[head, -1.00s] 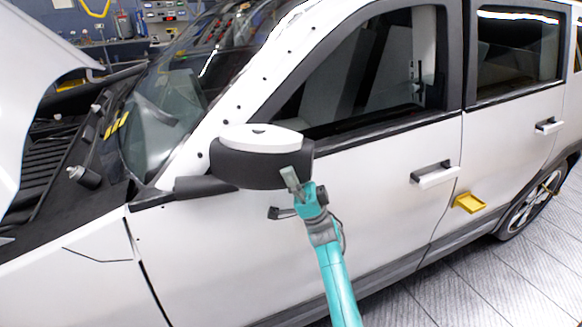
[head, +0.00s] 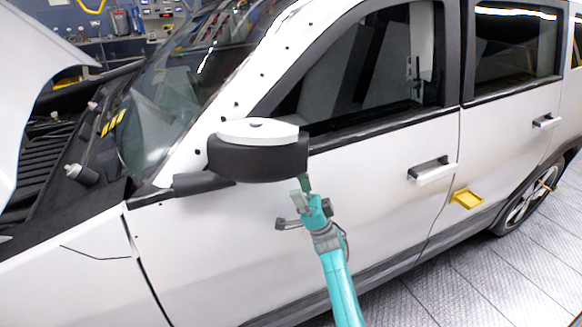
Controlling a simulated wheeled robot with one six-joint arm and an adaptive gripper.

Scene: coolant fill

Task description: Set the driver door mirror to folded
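The driver door mirror (head: 258,158) has a black housing with a white top cap. It sits on a short black arm at the front corner of the driver door window and stands out from the door. My gripper (head: 303,190), on a teal arm, is just below the right end of the housing. One grey finger and one dark green finger show close together, near the housing's lower edge. I cannot tell whether they touch it or how far apart they are. The mirror glass is hidden from this side.
The white driver door (head: 370,220) is behind my gripper, with a handle (head: 432,170) to the right. A yellow tray-like piece (head: 467,199) is near the lower door seam. The raised hood (head: 35,75) is at the left. Clear floor (head: 480,285) lies at the lower right.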

